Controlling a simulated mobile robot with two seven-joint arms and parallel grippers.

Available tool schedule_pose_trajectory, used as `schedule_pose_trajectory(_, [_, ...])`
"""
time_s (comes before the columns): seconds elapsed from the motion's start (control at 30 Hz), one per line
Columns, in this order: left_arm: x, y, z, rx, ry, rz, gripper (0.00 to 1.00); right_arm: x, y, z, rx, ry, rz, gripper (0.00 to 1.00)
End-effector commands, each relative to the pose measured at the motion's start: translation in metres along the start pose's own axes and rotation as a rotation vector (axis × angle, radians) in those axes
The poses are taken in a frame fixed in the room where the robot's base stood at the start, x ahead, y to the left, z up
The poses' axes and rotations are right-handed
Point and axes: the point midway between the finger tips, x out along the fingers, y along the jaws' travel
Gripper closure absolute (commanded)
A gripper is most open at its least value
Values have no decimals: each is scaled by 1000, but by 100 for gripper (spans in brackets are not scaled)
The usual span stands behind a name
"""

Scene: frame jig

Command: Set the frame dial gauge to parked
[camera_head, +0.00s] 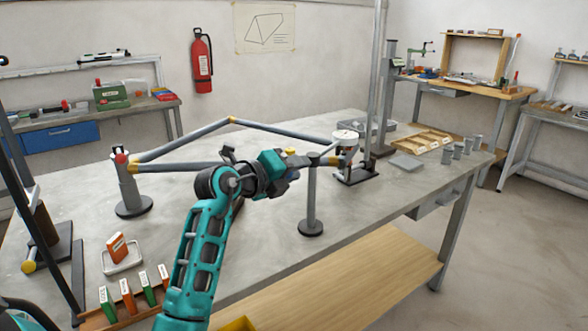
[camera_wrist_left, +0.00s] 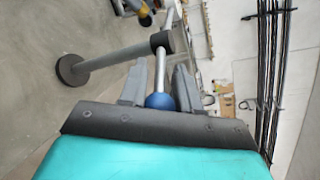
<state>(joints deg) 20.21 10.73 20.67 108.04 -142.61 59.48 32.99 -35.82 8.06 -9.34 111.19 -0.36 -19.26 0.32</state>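The bicycle-like tube frame (camera_head: 205,131) lies level above the bench on upright posts. A round white-faced device (camera_head: 346,135), which looks like the dial gauge, stands at the frame's right end; its reading is too small to tell. My left gripper (camera_head: 291,160) is beside the grey post (camera_head: 311,195), near the frame's right end. My right gripper is out of view.
The grey bench (camera_head: 262,235) carries the jig. A shallow dish (camera_head: 123,258) with an orange box and a rack of orange and green boxes (camera_head: 128,300) are at the front left. Wooden trays (camera_head: 425,141) and grey cups (camera_head: 457,151) stand at the right. The bench middle is mostly clear.

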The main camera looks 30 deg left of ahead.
Motion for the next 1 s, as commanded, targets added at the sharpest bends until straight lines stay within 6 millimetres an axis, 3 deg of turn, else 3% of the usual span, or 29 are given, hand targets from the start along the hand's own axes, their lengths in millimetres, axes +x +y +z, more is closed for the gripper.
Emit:
schedule_pose_trajectory(0.23, [0,0,0,0,0,0,100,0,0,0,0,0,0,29])
schedule_pose_trajectory(0.67, [0,1,1,4,10,-5,100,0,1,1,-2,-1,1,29])
schedule_pose_trajectory(1.0, [-1,10,12,36,135,-75,100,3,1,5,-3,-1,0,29])
